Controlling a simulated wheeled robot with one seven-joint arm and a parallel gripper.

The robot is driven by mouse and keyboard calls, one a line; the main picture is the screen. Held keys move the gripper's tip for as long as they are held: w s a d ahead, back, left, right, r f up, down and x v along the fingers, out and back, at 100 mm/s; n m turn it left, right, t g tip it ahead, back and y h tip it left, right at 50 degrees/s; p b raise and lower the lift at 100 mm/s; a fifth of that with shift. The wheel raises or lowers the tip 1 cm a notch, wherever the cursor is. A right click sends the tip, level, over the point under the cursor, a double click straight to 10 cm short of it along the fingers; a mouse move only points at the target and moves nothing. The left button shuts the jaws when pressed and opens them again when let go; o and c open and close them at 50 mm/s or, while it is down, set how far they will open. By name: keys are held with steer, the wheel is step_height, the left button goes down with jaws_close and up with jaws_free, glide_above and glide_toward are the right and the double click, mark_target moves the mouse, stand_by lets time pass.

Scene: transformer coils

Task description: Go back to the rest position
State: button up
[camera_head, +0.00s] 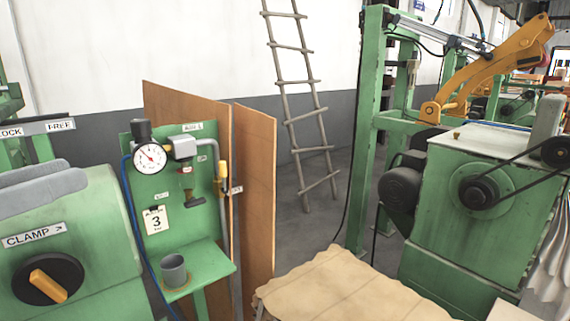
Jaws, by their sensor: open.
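My gripper is not in view, and I see nothing held. The task names no other object. A green panel (205,160) with a pressure gauge (150,158), a valve and piping stands left of centre. A grey cup (173,270) stands on the small green shelf (212,262) below it. A tag reading 3 (156,220) hangs on the panel.
A green machine with a CLAMP knob (48,279) fills the lower left. A belt-driven green machine (455,210) stands right, below an orange arm-like part (500,65). A tan cloth-like surface (345,285) lies front centre. A ladder (300,105) leans on the wall; grey floor shows around its foot.

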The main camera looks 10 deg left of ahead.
steer(key=w+a+r+n+t+y, duration=0.1)
steer(key=a+r+n+t+y, duration=0.1)
steer(key=a+n+y, duration=0.25)
steer(key=w+a+f+n+g+y, duration=0.1)
steer(key=w+a+f+n+y, duration=0.15)
steer(key=f+n+y, duration=0.35)
steer(key=w+a+f+n+g+y, duration=0.1)
steer(key=a+f+n+y, duration=0.25)
steer(key=f, duration=0.45)
steer(key=d+f+n+g+y, duration=0.2)
steer(key=d+f+y, duration=0.3)
steer(key=d+f, duration=1.1)
steer(key=s+d+f+m+t+h, duration=0.1)
steer(key=s+d+f+m, duration=0.2)
steer(key=d, duration=0.6)
steer(key=s+d+f+t+h, duration=0.1)
steer(key=s+d+f, duration=0.25)
steer(key=d, duration=0.65)
steer(key=s+d+f+m, duration=0.2)
steer(key=s+d, duration=0.2)
steer(key=d, duration=0.5)
steer(key=s+d+f+m+g+h, duration=0.1)
steer(key=s+d+m+h, duration=0.5)
steer(key=s+d, duration=1.2)
steer(key=d+f+h, duration=0.1)
steer(key=h, duration=0.2)
steer(key=shift+f+m+g, duration=0.25)
steer(key=shift+m+g, duration=0.05)
steer(key=shift+g, duration=0.1)
steer(key=shift+s+a, duration=0.1)
